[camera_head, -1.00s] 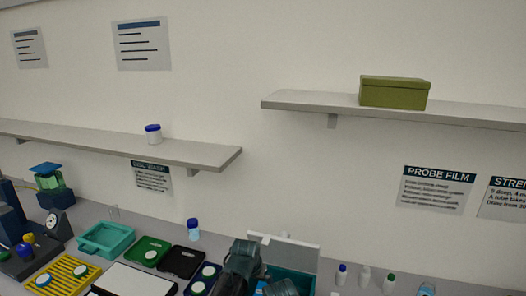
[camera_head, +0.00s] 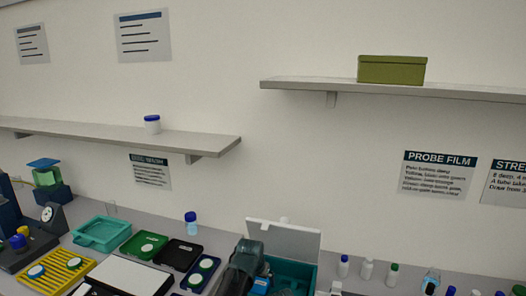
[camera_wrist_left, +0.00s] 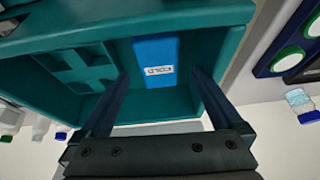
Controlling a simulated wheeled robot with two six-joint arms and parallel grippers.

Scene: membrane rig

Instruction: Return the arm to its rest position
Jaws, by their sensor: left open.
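My left gripper (camera_wrist_left: 160,76) is open in the left wrist view, its two dark fingers apart over a teal box. The teal box (camera_wrist_left: 225,50) is open, and a blue pack marked COLD (camera_wrist_left: 157,50) lies in it between the fingers as seen. Nothing is visibly held. In the head view my dark left arm comes up from the bottom edge in front of the same teal box (camera_head: 300,272), hiding its left part. The blue pack (camera_head: 262,285) shows beside the arm. My fingertips are not clear there. My right gripper is not seen.
The box's white lid (camera_head: 285,240) stands up behind it. Left are a teal tray (camera_head: 102,233), a green tray (camera_head: 143,245), a black tray (camera_head: 178,255) and a yellow rack (camera_head: 60,272). Small bottles (camera_head: 367,268) stand to the right. Two shelves (camera_head: 120,135) are on the wall.

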